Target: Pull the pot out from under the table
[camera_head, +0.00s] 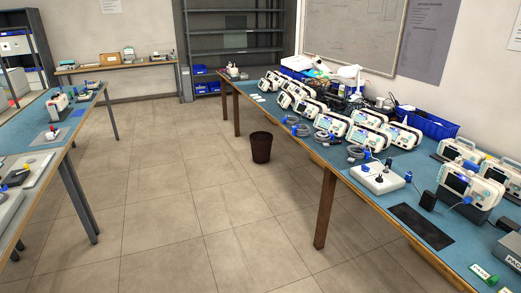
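A dark brown pot (261,148), shaped like a small bin and open at the top, stands upright on the tiled floor. It is at the left edge of the long table (330,157) on the right, just beside or partly under it; I cannot tell exactly which. The table's near wooden leg (325,207) stands nearer to me and to the right of the pot. The pot's whole front shows and nothing covers it. Neither of my grippers is in view.
The right table carries several white monitors (333,124), cables and a blue crate (428,124). Another blue-topped table (60,125) stands at the left. A grey shelf (236,45) and a narrow bench (117,64) are at the back. The tiled floor (165,185) between the tables is clear.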

